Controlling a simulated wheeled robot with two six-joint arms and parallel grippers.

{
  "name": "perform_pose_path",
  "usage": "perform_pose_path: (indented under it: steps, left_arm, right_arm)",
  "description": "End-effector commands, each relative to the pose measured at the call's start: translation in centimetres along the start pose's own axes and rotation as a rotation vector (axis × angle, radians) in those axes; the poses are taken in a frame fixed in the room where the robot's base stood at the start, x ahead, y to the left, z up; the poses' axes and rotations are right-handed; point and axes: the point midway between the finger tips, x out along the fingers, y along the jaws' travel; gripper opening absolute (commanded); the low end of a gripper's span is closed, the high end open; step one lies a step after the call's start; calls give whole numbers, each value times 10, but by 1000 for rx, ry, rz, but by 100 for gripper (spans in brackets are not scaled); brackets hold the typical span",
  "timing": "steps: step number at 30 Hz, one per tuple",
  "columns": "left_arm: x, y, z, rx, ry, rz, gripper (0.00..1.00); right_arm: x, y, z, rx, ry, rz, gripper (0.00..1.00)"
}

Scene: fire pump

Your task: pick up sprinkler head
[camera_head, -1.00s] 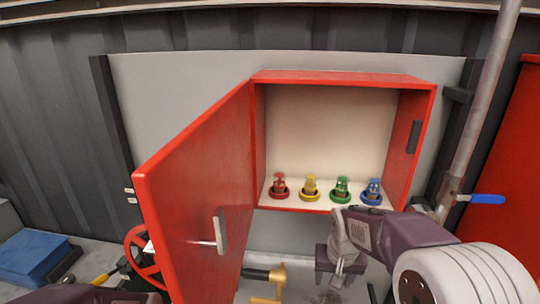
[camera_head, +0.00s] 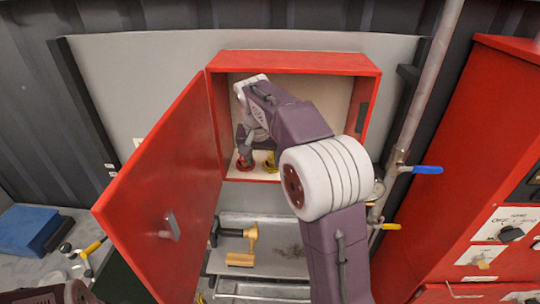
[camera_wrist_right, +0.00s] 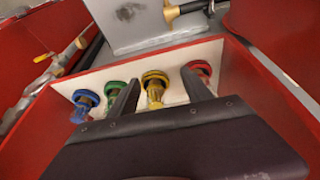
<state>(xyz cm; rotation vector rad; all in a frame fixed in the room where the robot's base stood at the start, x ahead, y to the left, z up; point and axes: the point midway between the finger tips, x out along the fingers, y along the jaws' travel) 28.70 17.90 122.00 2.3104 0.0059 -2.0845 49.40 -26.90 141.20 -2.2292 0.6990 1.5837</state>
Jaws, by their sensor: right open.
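Several sprinkler heads stand in a row on the floor of the open red cabinet (camera_head: 295,62). The red one (camera_head: 245,164) and the yellow one (camera_head: 270,164) show in the head view; my right arm hides the others. The right wrist view shows the blue one (camera_wrist_right: 85,101), the green one (camera_wrist_right: 114,88), the yellow one (camera_wrist_right: 155,88) and the red one (camera_wrist_right: 204,70). My right gripper (camera_head: 250,145) is open inside the cabinet. In the wrist view its fingers (camera_wrist_right: 159,78) lie either side of the yellow head, one overlapping the red head. Contact cannot be told.
The cabinet door (camera_head: 165,190) stands open to the left. Below is a grey tray (camera_head: 285,230) with a brass nozzle-like fitting (camera_head: 248,240). A vertical pipe with a blue-handled valve (camera_head: 425,169) and a red panel (camera_head: 480,130) stand right.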

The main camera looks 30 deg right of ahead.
Motion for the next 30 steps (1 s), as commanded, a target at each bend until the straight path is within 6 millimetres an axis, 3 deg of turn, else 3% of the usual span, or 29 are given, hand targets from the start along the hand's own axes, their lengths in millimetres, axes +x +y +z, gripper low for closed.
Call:
perform_pose_path:
  steps: [6, 13, 21, 26, 30]
  left_arm:
    - [-1, 0, 0, 0, 0, 0, 36]
    - [-2, 0, 0, 0, 0, 0, 36]
    - [-8, 0, -1, 0, 0, 0, 36]
    - [-8, 0, -1, 0, 0, 0, 36]
    - [-24, 0, -2, 0, 0, 0, 36]
  right_arm:
    - [-31, 12, -32, 145, 34, 40, 58]
    - [-45, 19, -43, 217, 48, 59, 58]
    - [-13, 21, -44, 215, 45, 61, 58]
    - [-6, 21, -44, 215, 47, 59, 58]
    - [10, 21, -49, 214, 41, 62, 58]
